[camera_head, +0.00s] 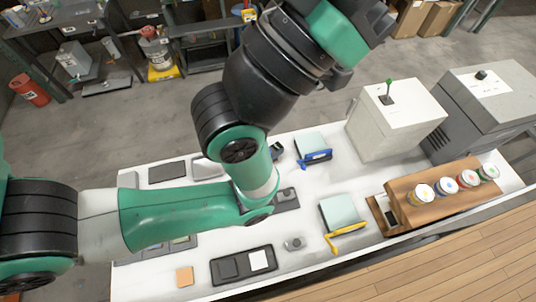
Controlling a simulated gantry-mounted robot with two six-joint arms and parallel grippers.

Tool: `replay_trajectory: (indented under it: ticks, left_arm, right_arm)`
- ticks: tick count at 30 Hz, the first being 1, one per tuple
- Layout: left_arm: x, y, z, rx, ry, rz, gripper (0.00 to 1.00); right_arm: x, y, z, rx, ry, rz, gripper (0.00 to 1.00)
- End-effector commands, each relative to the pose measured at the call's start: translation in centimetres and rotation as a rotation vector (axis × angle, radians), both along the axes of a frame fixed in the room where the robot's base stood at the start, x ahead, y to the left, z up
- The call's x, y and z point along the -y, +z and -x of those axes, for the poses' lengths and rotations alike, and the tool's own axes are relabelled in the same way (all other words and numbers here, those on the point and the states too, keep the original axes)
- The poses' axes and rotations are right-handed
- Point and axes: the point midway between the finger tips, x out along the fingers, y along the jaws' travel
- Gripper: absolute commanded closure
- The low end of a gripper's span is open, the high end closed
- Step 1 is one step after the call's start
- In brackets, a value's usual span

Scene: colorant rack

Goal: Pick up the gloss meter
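I cannot tell for certain which thing is the gloss meter. A small dark device with a lighter face (277,151) lies on the white table, partly hidden behind my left arm. Another small dark grey item (287,195) lies just right of my arm's elbow, on a dark base partly covered by the arm. My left arm reaches across the table from the left and bends up toward the top right. Its gripper fingers do not show. My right gripper does not show either.
A black tray (216,286) holds a dark block and a white card. Blue-clipped (316,156) and yellow-clipped (346,232) panels lie to the right. A wooden rack (411,221) bears several colorant jars. White (383,133) and grey (449,126) machines stand at the back right.

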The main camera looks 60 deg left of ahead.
Motion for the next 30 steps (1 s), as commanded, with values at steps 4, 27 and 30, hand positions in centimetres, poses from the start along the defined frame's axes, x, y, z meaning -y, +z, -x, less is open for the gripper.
replay_trajectory:
  ticks: [4,27,30]
  left_arm:
    - [0.00,0.00,0.00,0.000,0.000,0.000,1.00]
    - [0.00,0.01,0.01,0.000,0.000,0.000,0.00]
    - [-0.01,0.01,0.01,0.000,0.001,-0.001,0.00]
  right_arm:
    - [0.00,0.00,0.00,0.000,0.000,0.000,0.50]
    - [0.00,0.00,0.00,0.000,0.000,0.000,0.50]
    - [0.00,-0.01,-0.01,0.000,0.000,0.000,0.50]
